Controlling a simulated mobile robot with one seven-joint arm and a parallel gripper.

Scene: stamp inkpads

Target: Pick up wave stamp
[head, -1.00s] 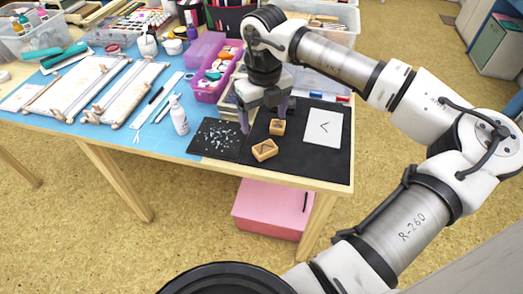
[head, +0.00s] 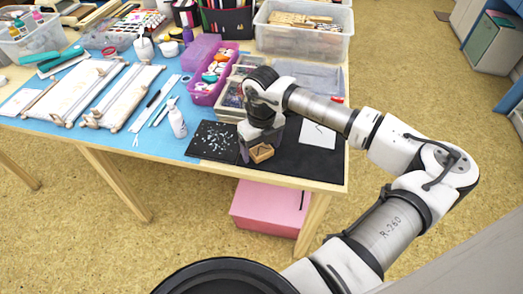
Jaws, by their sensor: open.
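A small wooden stamp (head: 261,153) with a dark mark on its top lies on the black mat (head: 305,165) near the table's front edge. The mark is too small for me to tell whether it is a wave. My gripper (head: 260,146) is open and low over this stamp, with one finger at its left and the other behind its right side. I cannot tell whether the fingers touch it. A second wooden stamp, seen earlier behind this one, is now hidden by my gripper.
A white card (head: 318,134) lies on the mat at the right. A dark speckled square (head: 212,141) lies left of the gripper, with a white bottle (head: 176,118) beyond it. A purple bin (head: 212,75) and a clear tub (head: 305,35) stand behind.

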